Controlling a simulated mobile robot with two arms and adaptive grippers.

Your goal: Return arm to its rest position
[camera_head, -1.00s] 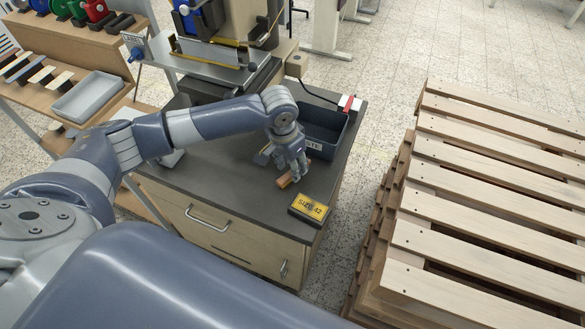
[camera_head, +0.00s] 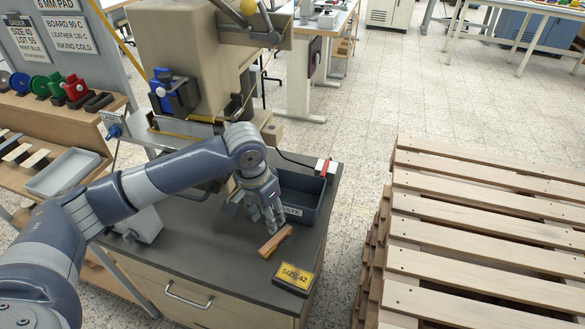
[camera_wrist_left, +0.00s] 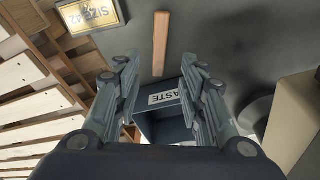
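My left arm reaches in from the left in the head view over the dark bench top (camera_head: 200,240). My left gripper (camera_head: 262,225) hangs above the bench, in front of the waste bin. In the left wrist view the gripper (camera_wrist_left: 160,75) has its fingers spread wide with nothing between them. A small wooden block (camera_head: 275,241) lies on the bench just beyond the fingertips, apart from them; it also shows in the left wrist view (camera_wrist_left: 160,42). My right gripper is in neither view.
A dark waste bin (camera_head: 312,207) stands at the bench's right edge. The stamping press (camera_head: 185,50) rises behind the arm. Stacked pallets (camera_head: 470,230) fill the right; the floor between is clear.

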